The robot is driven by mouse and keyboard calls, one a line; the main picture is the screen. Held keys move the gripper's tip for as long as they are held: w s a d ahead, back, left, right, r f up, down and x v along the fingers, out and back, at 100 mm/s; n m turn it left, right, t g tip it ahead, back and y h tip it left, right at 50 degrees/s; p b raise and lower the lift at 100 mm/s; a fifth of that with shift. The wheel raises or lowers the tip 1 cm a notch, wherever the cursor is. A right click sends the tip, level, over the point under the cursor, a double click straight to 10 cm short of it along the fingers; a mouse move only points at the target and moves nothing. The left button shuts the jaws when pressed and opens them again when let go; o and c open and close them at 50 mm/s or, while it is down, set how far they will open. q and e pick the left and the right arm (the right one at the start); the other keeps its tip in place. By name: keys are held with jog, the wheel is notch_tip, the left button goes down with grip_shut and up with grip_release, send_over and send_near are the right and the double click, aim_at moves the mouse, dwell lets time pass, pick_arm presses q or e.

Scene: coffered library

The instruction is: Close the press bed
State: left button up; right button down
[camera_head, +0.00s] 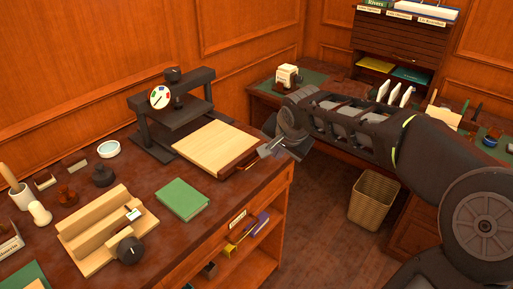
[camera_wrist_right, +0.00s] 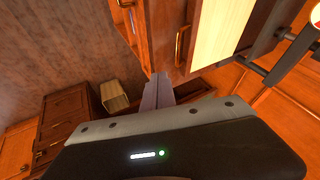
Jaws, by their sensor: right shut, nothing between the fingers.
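The press (camera_head: 172,112) is a black frame with a round, colour-marked dial, standing at the back of the brown desk. Its press bed (camera_head: 215,145), a pale wooden board with a dark front edge, sticks out from the frame toward the right front. My right gripper (camera_head: 268,149) is shut and empty, just off the bed's front right end. In the right wrist view my shut fingers (camera_wrist_right: 158,95) are beside the bed's front edge, and the pale bed (camera_wrist_right: 222,35) shows at the upper right. I cannot tell whether they touch it. My left gripper is not in view.
A green book (camera_head: 183,199) and a wooden jig with a black knob (camera_head: 131,250) lie at the desk's front. Stamps and a round white-rimmed dish (camera_head: 109,149) stand at the left. A wicker basket (camera_head: 374,198) stands on the floor, under my right arm.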

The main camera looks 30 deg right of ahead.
jog(key=x, duration=0.3)
jog(key=w+p+x, duration=0.1)
jog(key=x, duration=0.3)
jog(key=w+a+r+p+x, duration=0.1)
jog(key=x, duration=0.3)
jog(key=shift+f, duration=0.25)
jog(key=shift+w+a+f, duration=0.15)
jog(key=shift+w+a, duration=0.1)
jog(key=shift+w, duration=0.3)
